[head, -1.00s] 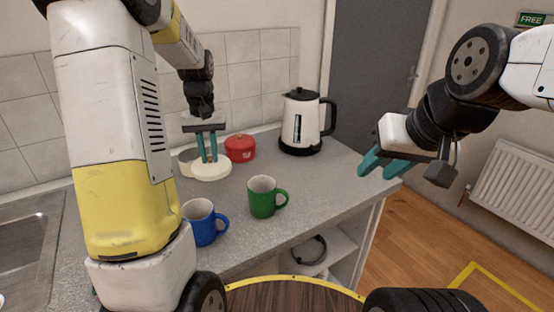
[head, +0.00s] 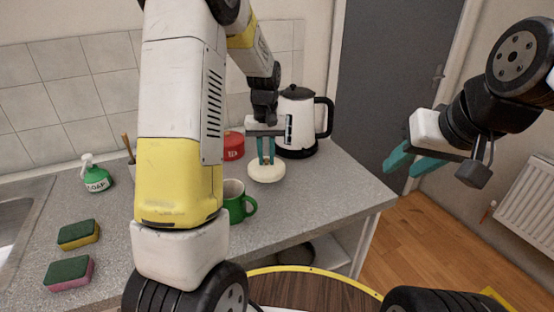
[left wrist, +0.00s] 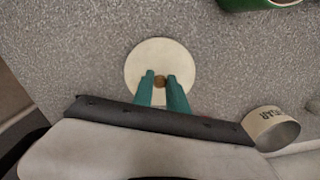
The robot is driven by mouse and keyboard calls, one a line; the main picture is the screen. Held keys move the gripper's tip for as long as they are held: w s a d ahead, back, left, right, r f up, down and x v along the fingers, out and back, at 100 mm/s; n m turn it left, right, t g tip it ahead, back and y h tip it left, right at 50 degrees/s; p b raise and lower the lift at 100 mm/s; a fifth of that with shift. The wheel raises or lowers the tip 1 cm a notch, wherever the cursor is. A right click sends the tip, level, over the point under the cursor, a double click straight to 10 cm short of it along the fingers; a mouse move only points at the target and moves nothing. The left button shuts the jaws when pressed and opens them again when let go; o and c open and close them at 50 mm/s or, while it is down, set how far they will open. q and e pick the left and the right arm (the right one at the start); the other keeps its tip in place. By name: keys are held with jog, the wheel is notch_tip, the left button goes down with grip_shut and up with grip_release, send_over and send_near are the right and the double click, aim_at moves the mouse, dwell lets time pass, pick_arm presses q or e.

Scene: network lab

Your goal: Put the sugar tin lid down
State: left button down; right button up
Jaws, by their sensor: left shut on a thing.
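The round cream lid (head: 266,173) is in the head view, in front of the kettle. My left gripper (head: 266,158) points down and is shut on its small brown knob (left wrist: 159,82). The lid (left wrist: 155,55) is level, at or just above the grey worktop; I cannot tell whether it touches. The sugar tin (left wrist: 271,126), cream with dark lettering, stands apart at the lower right of the left wrist view; my left arm hides it in the head view. My right gripper (head: 411,165) is open and empty, off the worktop's right end.
A white and black kettle (head: 297,125) stands behind the lid, and a red tin (head: 232,147) to its left. A green mug (head: 236,202) is nearer me. Sponges (head: 76,235) and a soap bottle (head: 96,175) are at the left. The worktop (head: 330,190) right of the lid is clear.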

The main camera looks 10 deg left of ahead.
aim_at(266, 163)
pick_arm(q)
jog(key=shift+f, duration=2.15)
jog(key=c, duration=1.3)
grip_release()
jog(key=shift+f, duration=0.15)
